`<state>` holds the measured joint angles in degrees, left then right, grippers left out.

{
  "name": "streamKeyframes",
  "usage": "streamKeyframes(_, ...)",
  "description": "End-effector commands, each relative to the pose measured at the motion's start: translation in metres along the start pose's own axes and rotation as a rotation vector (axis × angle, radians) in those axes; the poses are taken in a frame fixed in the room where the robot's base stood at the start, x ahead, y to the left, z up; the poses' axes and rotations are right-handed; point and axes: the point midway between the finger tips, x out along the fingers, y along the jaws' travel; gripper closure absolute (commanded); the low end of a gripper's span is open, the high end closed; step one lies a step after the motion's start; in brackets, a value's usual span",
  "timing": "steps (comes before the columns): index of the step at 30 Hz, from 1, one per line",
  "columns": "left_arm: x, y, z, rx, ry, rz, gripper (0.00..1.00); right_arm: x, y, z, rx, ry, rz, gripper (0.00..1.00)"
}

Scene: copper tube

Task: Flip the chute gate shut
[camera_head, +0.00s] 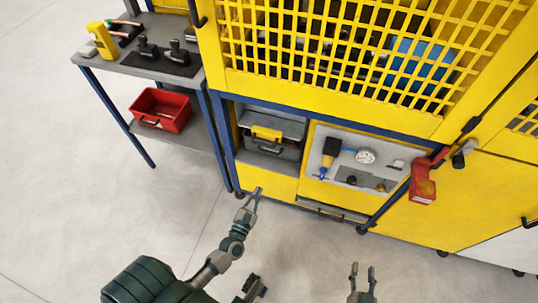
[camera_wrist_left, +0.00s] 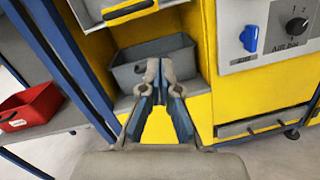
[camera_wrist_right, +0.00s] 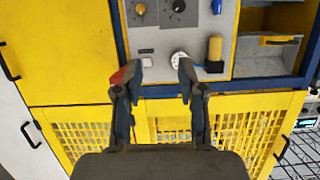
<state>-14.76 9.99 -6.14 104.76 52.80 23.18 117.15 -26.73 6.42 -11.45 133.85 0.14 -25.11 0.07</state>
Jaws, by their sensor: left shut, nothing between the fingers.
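A grey chute opening (camera_head: 282,118) sits in the lower left of the yellow machine. A yellow-handled grey panel that looks like the chute gate (camera_head: 267,133) is at it, above a grey bin (camera_head: 288,155). How far the gate is tilted I cannot tell. The yellow handle (camera_wrist_left: 130,10) shows at the top of the left wrist view, with the grey bin (camera_wrist_left: 185,52) below. My left gripper (camera_head: 258,190) is shut and empty, low in front of the bin, below the gate. My right gripper (camera_head: 362,270) is open and empty, away from the machine.
A control panel (camera_head: 345,138) with a gauge, knobs and a blue valve is right of the opening. A red box (camera_head: 423,191) sticks out further right. A side table (camera_head: 185,83) with a red bin (camera_head: 160,110) stands left. The floor in front is clear.

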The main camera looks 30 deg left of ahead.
Motion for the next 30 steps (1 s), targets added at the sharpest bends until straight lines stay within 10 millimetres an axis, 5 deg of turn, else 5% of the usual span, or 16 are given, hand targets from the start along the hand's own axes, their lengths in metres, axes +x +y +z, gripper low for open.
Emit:
streamKeyframes(6,0.005,0.026,0.014,-0.282,-0.074,0.106,1.0,-0.012,-0.002,-0.035,0.005,0.1,-0.003,0.6)
streamKeyframes(19,0.012,0.028,0.017,-0.29,-0.077,0.109,1.0,-0.013,-0.002,-0.038,0.005,0.101,-0.003,0.6)
streamKeyframes(30,0.081,0.036,0.021,-0.29,-0.078,0.11,1.0,-0.012,-0.001,-0.034,0.003,0.076,-0.002,0.6)
